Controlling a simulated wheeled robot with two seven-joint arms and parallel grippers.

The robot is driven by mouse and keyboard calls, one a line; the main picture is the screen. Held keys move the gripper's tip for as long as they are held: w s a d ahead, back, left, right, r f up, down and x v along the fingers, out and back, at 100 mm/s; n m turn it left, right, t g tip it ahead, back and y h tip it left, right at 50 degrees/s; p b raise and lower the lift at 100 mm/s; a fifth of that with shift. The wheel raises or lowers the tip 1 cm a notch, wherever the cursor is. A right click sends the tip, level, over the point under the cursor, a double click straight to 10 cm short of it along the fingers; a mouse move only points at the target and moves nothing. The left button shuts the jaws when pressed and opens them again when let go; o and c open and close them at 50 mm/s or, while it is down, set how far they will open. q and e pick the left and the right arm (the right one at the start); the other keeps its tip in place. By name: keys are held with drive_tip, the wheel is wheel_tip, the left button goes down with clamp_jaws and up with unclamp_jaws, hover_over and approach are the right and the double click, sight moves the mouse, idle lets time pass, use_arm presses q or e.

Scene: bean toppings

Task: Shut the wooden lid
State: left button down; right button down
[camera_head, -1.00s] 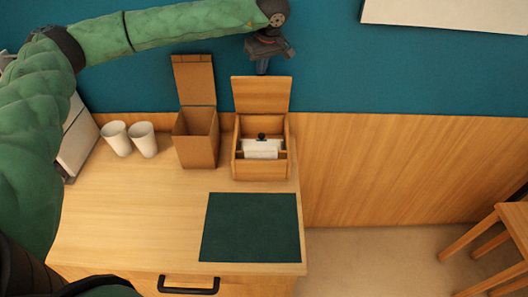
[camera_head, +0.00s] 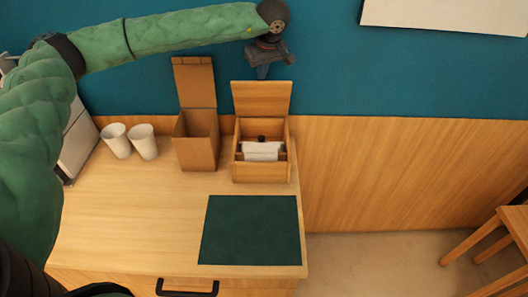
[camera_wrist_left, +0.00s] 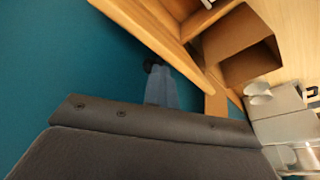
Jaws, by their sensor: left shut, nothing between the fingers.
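The wooden lid (camera_head: 262,97) stands raised, roughly upright, at the back of the wooden box (camera_head: 262,172) on the counter. The box is open at the top, with white items (camera_head: 262,150) and a small dark knob inside. My left gripper (camera_head: 262,73) is shut and empty, pointing down just behind the top edge of the lid. In the left wrist view, the fingers (camera_wrist_left: 153,68) show beside a long wooden edge (camera_wrist_left: 150,28). Whether they touch the lid is unclear. My right gripper is not in view.
A brown box (camera_head: 196,150) with its flap (camera_head: 194,82) up stands left of the wooden box. Two white cups (camera_head: 130,141) stand farther left. A dark green mat (camera_head: 250,230) lies in front, empty. The blue wall (camera_head: 400,70) is close behind.

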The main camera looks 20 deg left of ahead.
sight(261, 88)
use_arm(q)
drive_tip(key=shift+s+d+f+b, duration=0.2)
drive_tip(key=shift+s+f+b, duration=0.25)
drive_tip(key=shift+s, duration=0.3)
drive_tip(key=shift+s+d+f+b, duration=0.15)
drive_tip(key=shift+s+f+b, duration=0.1)
drive_tip(key=shift+s+f, duration=0.4)
drive_tip(key=shift+s+d+f+b, duration=0.2)
drive_tip(key=shift+s+f+b, duration=0.2)
drive_tip(key=shift+s, duration=0.45)
drive_tip(key=shift+s+d+f+b, duration=0.25)
drive_tip(key=shift+s+b, duration=0.15)
drive_tip(key=shift+s, duration=0.3)
drive_tip(key=shift+s+d+f+b, duration=0.15)
drive_tip(key=shift+s+f+b, duration=0.15)
drive_tip(key=shift+s, duration=0.35)
drive_tip(key=shift+s+d+f+b, duration=0.2)
drive_tip(key=shift+s+b, duration=0.25)
drive_tip(key=shift+s, duration=0.25)
drive_tip(key=shift+r, duration=0.1)
wheel_tip(261, 88, up, 10)
drive_tip(key=p, duration=0.1)
drive_tip(key=shift+r, duration=0.1)
